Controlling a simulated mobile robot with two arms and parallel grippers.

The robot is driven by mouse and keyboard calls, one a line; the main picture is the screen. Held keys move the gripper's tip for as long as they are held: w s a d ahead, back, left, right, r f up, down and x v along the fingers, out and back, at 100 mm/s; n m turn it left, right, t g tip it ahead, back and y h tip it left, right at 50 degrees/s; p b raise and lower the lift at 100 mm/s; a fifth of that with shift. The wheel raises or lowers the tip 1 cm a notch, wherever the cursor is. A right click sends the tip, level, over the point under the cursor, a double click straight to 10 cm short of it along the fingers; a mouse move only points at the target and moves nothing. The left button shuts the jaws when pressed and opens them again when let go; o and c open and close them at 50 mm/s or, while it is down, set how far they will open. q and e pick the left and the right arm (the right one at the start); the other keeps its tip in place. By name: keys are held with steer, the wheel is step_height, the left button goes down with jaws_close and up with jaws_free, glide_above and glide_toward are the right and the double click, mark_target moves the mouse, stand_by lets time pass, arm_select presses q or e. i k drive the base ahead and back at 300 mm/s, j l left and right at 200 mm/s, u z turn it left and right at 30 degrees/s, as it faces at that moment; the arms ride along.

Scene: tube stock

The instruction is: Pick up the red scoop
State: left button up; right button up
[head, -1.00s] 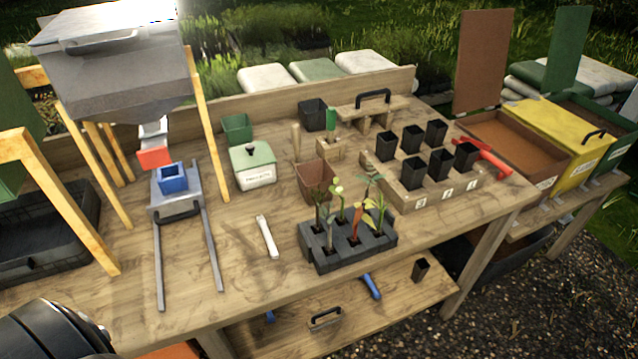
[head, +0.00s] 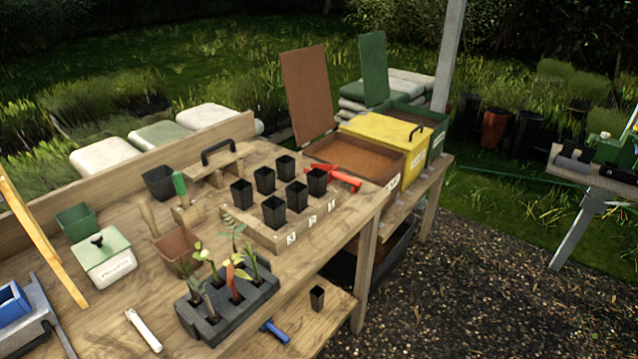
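The red scoop (head: 346,178) lies at the right end of the wooden bench (head: 372,199), just right of the wooden rack of black pots (head: 266,236). Part of it seems hidden behind the rack's nearest right pot. Neither of my grippers shows in the head view.
A brown open bin (head: 335,152) with its lid up, a yellow lidded bin (head: 385,147) and a green bin stand beyond the scoop on a lower stand. A dark grey seedling tray (head: 230,315) sits at the bench's front. Open gravel (head: 470,260) lies to the right.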

mark_target(333, 174)
steer(key=i+l+u, duration=0.3)
steer(key=u, duration=0.15)
steer(key=i+l+u, duration=0.25)
steer(key=l+u, duration=0.2)
